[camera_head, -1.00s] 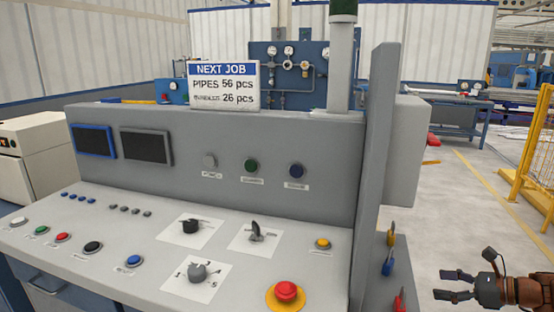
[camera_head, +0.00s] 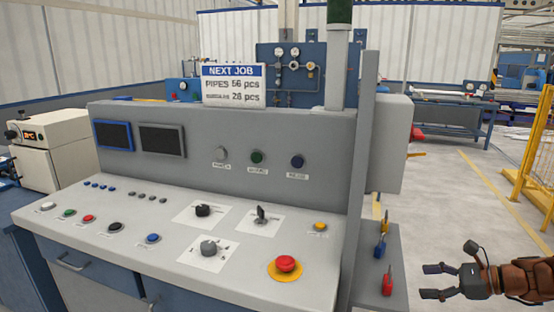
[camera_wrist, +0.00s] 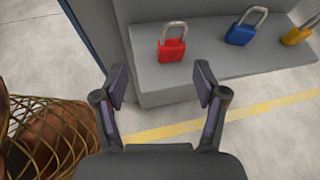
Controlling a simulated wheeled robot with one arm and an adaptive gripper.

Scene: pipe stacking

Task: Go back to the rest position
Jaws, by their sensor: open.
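My gripper (camera_head: 440,282) is at the lower right of the head view, to the right of the control console (camera_head: 230,150). Its two fingers are apart with nothing between them. In the wrist view my gripper (camera_wrist: 160,88) is also open and empty. Beyond its fingers a red padlock (camera_wrist: 172,47) stands on a grey ledge (camera_wrist: 200,75). In the head view the red padlock (camera_head: 387,283) and blue padlock (camera_head: 380,247) are on the console's right side, left of my gripper.
The console has several buttons, knobs and a red emergency stop (camera_head: 285,264). A job sign (camera_head: 233,86) stands on top. A yellow fence (camera_head: 535,185) is at the far right. Open floor (camera_head: 450,215) lies between console and fence. A beige machine (camera_head: 55,145) is at the left.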

